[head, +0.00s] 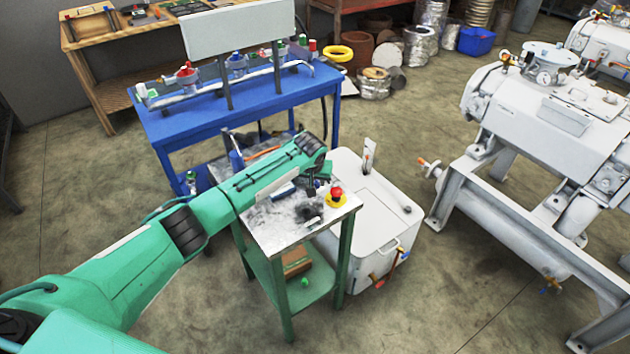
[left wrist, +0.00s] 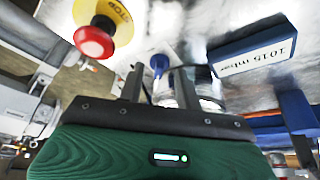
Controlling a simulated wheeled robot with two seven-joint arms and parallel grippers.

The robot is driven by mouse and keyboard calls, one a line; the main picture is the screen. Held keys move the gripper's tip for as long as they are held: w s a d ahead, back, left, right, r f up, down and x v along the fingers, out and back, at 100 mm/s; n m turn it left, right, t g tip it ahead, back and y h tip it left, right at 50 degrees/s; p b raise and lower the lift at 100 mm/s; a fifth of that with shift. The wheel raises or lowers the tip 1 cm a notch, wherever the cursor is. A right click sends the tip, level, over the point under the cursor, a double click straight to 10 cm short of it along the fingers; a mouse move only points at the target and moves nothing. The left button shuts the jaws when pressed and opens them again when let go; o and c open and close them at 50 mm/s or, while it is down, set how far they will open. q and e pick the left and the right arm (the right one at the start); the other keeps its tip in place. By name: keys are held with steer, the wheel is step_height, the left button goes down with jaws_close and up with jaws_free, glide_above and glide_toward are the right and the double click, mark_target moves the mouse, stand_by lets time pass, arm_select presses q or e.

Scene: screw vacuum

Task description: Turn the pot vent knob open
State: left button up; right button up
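My left gripper (head: 314,184) is over the small metal-topped table (head: 270,228), its fingers pointing down. In the left wrist view its two dark fingers (left wrist: 160,82) stand apart. A small blue knob (left wrist: 159,62) shows between and beyond the fingertips; I cannot tell whether they touch it. It looks like the vent knob, but its turn position is unclear. Shiny clear or metal cylinders (left wrist: 207,90) sit behind the right finger, partly hidden. In the head view the arm and gripper hide the knob. My right gripper is not in view.
A red stop button (head: 336,193) on a yellow base stands close by; the left wrist view shows it too (left wrist: 94,42). A white cabinet (head: 375,225) adjoins the table. A blue bench (head: 190,122) stands behind.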

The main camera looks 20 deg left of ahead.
arm_select(q)
steer(key=shift+x, duration=0.85)
steer(key=shift+s+r, duration=0.1)
jaws_close()
